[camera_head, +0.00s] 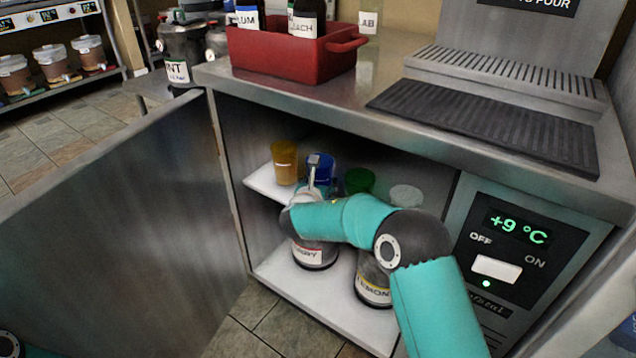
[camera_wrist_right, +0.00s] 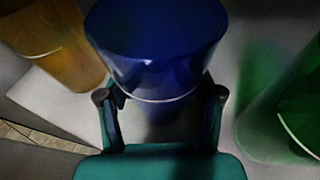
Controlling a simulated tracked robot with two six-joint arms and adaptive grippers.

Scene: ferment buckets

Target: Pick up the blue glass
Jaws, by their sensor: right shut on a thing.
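The blue glass (camera_head: 321,166) stands on the upper shelf inside the open cabinet, between an amber glass and a green glass. In the right wrist view the blue glass (camera_wrist_right: 156,48) fills the top middle. My right gripper (camera_wrist_right: 160,98) has a finger on each side of it and is shut on it. In the head view my right arm reaches into the cabinet and partly hides the right gripper (camera_head: 316,183) and the glass's lower part. I cannot tell whether the glass is lifted off the shelf. My left gripper is not in view.
An amber glass (camera_head: 285,163) is left of the blue one, a green glass (camera_head: 359,181) and a clear glass (camera_head: 406,196) right. Labelled jugs (camera_head: 315,254) stand on the lower shelf. The open door (camera_head: 120,230) is at left; a red crate (camera_head: 290,55) sits on the counter.

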